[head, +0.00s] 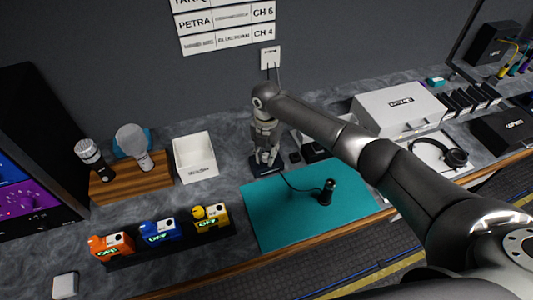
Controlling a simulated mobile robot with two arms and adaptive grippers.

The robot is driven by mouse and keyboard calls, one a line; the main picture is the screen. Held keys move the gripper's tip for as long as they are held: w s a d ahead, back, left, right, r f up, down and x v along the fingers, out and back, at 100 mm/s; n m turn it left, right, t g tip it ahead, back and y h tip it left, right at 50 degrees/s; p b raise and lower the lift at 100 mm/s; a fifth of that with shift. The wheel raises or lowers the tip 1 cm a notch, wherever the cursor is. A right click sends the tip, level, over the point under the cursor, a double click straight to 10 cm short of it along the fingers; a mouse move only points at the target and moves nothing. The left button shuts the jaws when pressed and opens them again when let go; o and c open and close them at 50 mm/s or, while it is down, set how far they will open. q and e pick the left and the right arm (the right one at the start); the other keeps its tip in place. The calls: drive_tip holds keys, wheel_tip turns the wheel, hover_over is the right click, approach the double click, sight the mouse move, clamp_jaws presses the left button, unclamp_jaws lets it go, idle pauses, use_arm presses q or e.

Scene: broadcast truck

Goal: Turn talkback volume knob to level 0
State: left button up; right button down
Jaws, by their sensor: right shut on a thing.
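My right arm reaches in from the right, and its gripper (266,145) points down at a small dark unit (257,170) at the back of the counter, left of the middle. The gripper is shut on what seems to be the talkback volume knob on this unit. The fingers cover the knob, so its pointer and level marks cannot be read. My left gripper is not in view.
A teal mat (300,226) with a small black microphone (327,192) lies in front. An open white box (194,158) and a wooden stand (130,184) with microphones are left. Orange, blue and yellow units (160,232) stand front left. A white case (398,110) is right.

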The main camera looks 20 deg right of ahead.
sight(266, 155)
drive_tip(key=n+b, duration=0.1)
drive_tip(key=n, duration=0.4)
drive_tip(key=shift+n, duration=0.3)
idle(0.4)
drive_tip(key=c, duration=1.2)
unclamp_jaws()
drive_tip(key=shift+r, duration=0.1)
wheel_tip(266, 155, up, 12)
